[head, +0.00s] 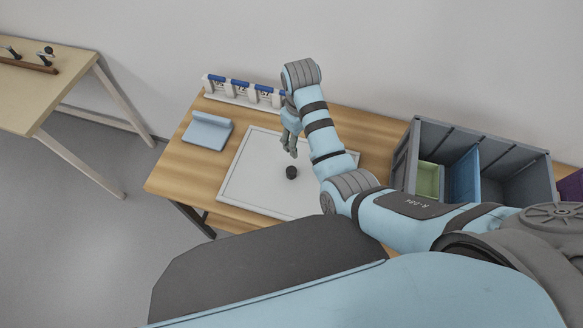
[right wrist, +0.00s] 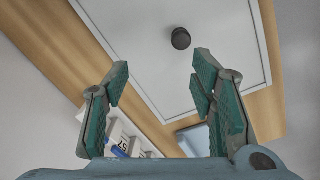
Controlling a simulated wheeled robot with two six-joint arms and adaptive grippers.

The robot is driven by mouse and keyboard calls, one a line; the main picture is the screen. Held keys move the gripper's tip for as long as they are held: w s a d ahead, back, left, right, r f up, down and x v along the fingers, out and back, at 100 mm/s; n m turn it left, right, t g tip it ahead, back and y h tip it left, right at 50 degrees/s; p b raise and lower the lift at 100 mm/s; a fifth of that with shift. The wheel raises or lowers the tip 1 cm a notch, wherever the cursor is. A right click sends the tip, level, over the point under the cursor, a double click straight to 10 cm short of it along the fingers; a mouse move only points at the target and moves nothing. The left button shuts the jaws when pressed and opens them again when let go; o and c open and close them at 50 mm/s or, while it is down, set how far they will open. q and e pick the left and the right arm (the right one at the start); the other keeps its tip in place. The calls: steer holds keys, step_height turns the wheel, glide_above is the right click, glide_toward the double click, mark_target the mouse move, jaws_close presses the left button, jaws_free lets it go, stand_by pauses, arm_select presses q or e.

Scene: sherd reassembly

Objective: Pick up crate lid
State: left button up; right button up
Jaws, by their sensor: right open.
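The crate lid looks to be the flat pale panel (head: 250,180) with a thin rim, lying on the wooden table; I cannot tell for certain that it is a lid. A short dark round knob (head: 291,172) stands up near its middle. In the right wrist view the panel (right wrist: 140,45) and the knob (right wrist: 181,38) show beyond my fingers. My right gripper (head: 291,151) is above the panel, just behind the knob in the head view. It is open, with nothing between its fingers (right wrist: 160,68). My left gripper is not in view.
An open grey crate (head: 402,152) with green and blue contents stands on the right. A white rack with blue-topped items (head: 243,93) is at the back, and a light blue object (head: 207,131) lies left of the panel. Another table (head: 45,88) stands at far left.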

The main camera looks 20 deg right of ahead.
mark_target(291, 170)
steer(key=shift+n, duration=0.4)
steer(key=a+f+b, duration=0.1)
steer(key=f, duration=0.3)
steer(key=s+f+b, duration=0.1)
steer(key=f+b, duration=0.1)
steer(key=f, duration=0.3)
steer(key=a+f+b, duration=0.1)
steer(key=f, duration=0.4)
steer(key=shift+s+a+f, duration=0.1)
steer(key=shift+s+a, duration=0.1)
steer(key=shift+a, duration=0.15)
steer(key=shift+w, duration=0.1)
jaws_close()
